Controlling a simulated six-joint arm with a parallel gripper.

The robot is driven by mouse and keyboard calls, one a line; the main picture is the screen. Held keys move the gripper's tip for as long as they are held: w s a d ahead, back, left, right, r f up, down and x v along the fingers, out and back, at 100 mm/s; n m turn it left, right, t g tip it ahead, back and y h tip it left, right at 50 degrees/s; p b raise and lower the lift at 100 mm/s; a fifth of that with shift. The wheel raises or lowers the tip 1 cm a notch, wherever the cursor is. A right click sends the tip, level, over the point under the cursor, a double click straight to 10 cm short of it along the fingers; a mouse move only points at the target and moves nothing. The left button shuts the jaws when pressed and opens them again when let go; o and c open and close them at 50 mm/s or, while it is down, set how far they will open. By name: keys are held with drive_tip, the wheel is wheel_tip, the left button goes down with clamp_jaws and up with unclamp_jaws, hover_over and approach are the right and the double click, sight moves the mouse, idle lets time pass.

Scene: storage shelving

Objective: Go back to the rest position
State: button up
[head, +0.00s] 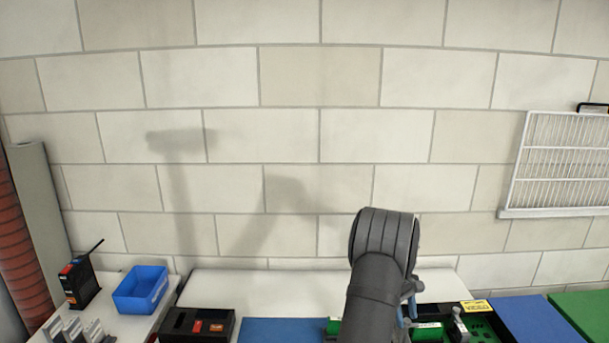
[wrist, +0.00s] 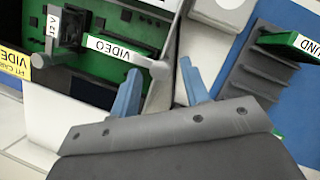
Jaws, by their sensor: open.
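Whether a finger touches any of these cannot be told.
A green card (wrist: 285,42) sits in a grey slotted rack (wrist: 258,75) at right in the wrist view. In the head view, a blue bin (head: 140,290), black radio (head: 78,282) and black box (head: 196,325) stand left. A wire rack (head: 560,160) is on the right wall.

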drive_tip(key=shift+a+r+n+t+h, duration=0.15)
drive_tip(key=shift+n+t+h, duration=0.2)
drive_tip(key=shift+n, duration=0.85)
drive_tip(key=shift+w+a+r, duration=0.15)
drive_tip(key=shift+r, duration=0.4)
drive_tip(key=shift+x, duration=0.75)
drive_tip(key=m, duration=0.2)
drive_tip(key=m+y, duration=0.1)
drive_tip(key=m, duration=0.1)
drive_tip(key=m+g+y, duration=0.1)
drive_tip(key=m, duration=0.1)
drive_tip(key=shift+w+d, duration=0.1)
drive_tip(key=shift+d, duration=0.2)
drive_tip(key=m+y, duration=0.1)
drive_tip(key=m, duration=0.2)
drive_tip(key=m+y, duration=0.1)
drive_tip(key=m, duration=0.1)
drive_tip(key=shift+d+m+y, duration=0.15)
drive_tip(key=shift+m+y, duration=0.1)
drive_tip(key=shift+m, duration=0.15)
